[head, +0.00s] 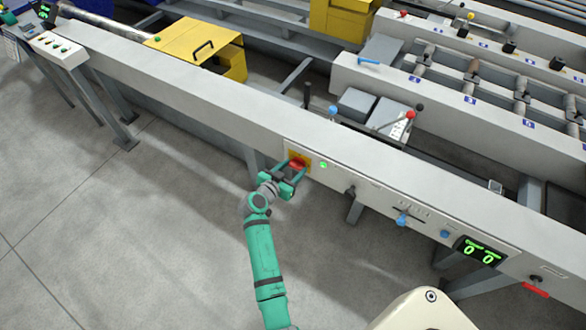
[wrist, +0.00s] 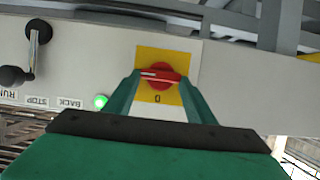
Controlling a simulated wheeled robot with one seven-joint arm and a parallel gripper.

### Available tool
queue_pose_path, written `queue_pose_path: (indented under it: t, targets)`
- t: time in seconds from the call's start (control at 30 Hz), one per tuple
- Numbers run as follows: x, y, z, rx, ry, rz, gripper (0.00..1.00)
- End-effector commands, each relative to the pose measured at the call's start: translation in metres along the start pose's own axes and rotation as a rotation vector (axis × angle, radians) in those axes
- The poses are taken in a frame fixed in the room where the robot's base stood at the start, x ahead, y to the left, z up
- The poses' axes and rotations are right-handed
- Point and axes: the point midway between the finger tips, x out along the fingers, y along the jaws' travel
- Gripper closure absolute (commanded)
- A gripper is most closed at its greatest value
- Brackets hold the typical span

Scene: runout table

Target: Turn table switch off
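The table switch (head: 298,163) is a red rotary knob on a yellow plate (head: 291,155) on the front of the long grey table. In the wrist view the red knob (wrist: 160,76) has its bar lying about level, with a white mark at the left and a "0" printed on the plate below. My gripper (head: 299,165) is at the knob, its two green fingers at opposite ends of the bar. In the wrist view no clear gap shows between the fingers and the bar. A green lamp (head: 323,165) beside the plate is lit.
Right of the switch are a black crank (head: 350,191), a blue lever (head: 402,219), a lit display (head: 479,251) reading zeros and a red handle (head: 536,290). Blue and red ball levers stand on the table. The floor (head: 130,220) left of my arm is clear.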

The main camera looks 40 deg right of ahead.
Motion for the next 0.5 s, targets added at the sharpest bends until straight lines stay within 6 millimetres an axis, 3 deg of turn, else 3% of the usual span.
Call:
queue_pose_path:
  t: [0.5]
  targets:
    - [-0.0002, -0.0038, 0.0000, -0.163, -0.001, 0.068, 0.72]
